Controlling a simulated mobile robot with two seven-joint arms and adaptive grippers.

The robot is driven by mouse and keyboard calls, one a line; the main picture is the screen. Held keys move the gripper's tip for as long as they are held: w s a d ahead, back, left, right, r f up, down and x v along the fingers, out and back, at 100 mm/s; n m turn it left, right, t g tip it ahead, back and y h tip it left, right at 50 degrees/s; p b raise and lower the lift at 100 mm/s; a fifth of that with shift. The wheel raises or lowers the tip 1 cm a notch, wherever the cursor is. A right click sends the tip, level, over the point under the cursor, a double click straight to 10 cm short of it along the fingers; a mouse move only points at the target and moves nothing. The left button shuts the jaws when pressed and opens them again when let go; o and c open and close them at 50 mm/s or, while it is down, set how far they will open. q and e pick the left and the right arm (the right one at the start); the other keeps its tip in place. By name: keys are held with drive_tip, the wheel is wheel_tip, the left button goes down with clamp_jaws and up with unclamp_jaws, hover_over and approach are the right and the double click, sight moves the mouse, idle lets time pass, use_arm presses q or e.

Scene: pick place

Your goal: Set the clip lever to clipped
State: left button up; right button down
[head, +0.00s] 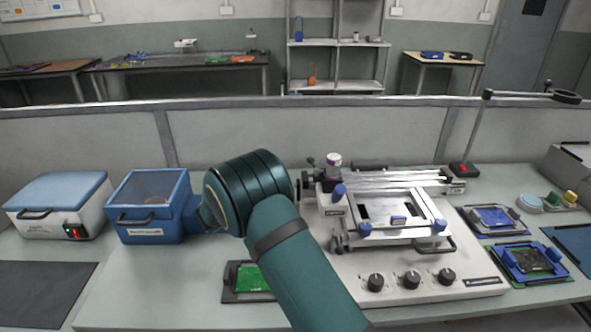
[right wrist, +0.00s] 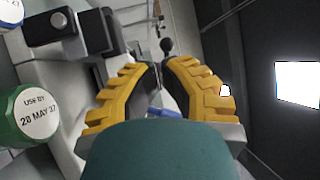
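A stencil printer (head: 480,285) with a white base, black dials and a silver frame (head: 400,200) with blue knobs stands right of centre in the head view. A small dark round knob (head: 311,162) sits at its back left. I cannot tell for certain which part is the clip lever. My teal arm crosses the front of the printer and hides part of it. In the right wrist view my right gripper (right wrist: 160,66) has its yellow fingertips nearly together, with nothing held. A black ball knob on a stem (right wrist: 166,46) shows just beyond the tips, apparently not touching. My left gripper is not visible.
A blue box (head: 150,215) and a white-and-blue case (head: 58,210) stand at left. A green board (head: 250,278) lies beside my arm. Blue-framed boards (head: 530,262) lie at right. A low partition closes the bench's back.

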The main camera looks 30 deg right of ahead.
drive_tip(key=a, duration=0.2)
drive_tip(key=a+f, duration=0.1)
drive_tip(key=a, duration=0.2)
drive_tip(key=shift+s, duration=0.15)
